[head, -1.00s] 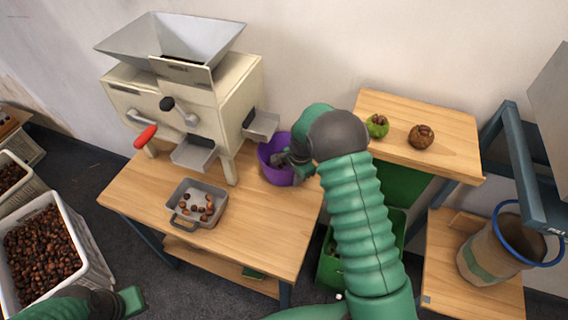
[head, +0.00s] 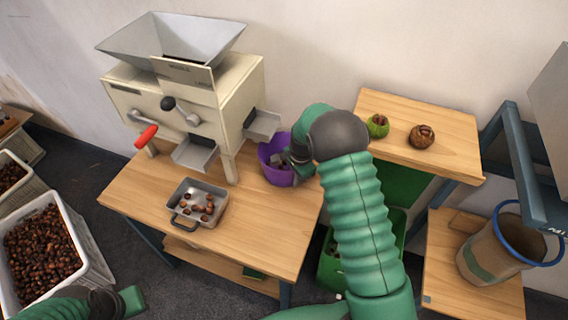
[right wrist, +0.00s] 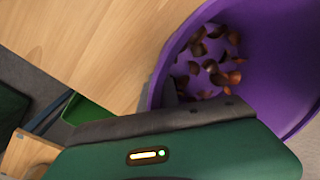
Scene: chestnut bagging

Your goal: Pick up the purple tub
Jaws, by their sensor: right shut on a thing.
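The purple tub (head: 268,172) stands on the wooden table, to the right of the cream machine. My right gripper (head: 287,161) is at the tub's right side and is shut on its wall. In the right wrist view the tub (right wrist: 280,65) fills the right side, with several brown chestnuts (right wrist: 208,62) inside. The gripper's green body spans the bottom of that view, and its fingertips are largely hidden. My left gripper (head: 130,300) shows only partly at the bottom left of the head view, away from the tub, and its jaws cannot be made out.
The cream machine (head: 180,100) has a spout close to the tub. A metal tray (head: 186,187) with chestnuts lies at the table's front. A raised shelf (head: 450,150) stands to the right, and a blue-rimmed sack (head: 490,252) is lower right. A crate (head: 92,247) of chestnuts stands left.

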